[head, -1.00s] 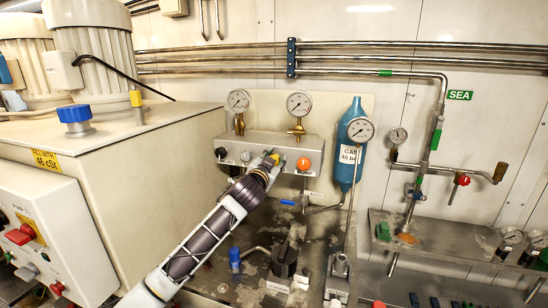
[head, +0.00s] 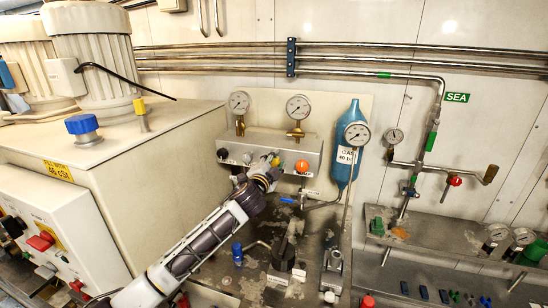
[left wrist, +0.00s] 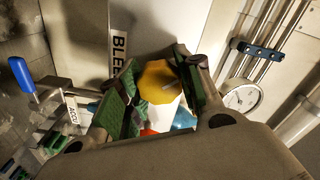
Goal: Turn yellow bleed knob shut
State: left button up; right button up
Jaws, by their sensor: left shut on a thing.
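The yellow bleed knob (left wrist: 158,82) shows between the green-padded fingers of my left gripper (left wrist: 156,78) in the left wrist view. The gripper is shut on it. A label reading "BLE" (left wrist: 120,42), partly hidden, is beside the knob. In the head view, a small part of the yellow knob (head: 275,161) shows at the front of the grey valve panel (head: 315,148), and my left gripper (head: 268,170) covers the rest. The knob's pointing direction cannot be told. My right gripper is in neither view.
An orange knob (head: 302,166) is close right of the gripper, and a black knob (head: 222,153) is to its left. Gauges (head: 298,106) stand above the panel. A blue gas bottle (head: 349,150) is to the right. A blue-handled lever (head: 288,200) lies below.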

pick_arm(q)
jog(key=shift+r+m+p, duration=0.1)
jog(key=shift+m+p, duration=0.85)
jog(key=shift+m, duration=0.15)
jog(key=shift+m+p, duration=0.6)
jog(key=shift+m, duration=0.2)
jog(key=m+p, duration=0.2)
jog(key=m, duration=0.1)
jog(key=shift+p, duration=0.3)
jog(key=shift+m, duration=0.7)
jog(key=shift+f+p, duration=0.25)
jog(key=shift+p, duration=0.1)
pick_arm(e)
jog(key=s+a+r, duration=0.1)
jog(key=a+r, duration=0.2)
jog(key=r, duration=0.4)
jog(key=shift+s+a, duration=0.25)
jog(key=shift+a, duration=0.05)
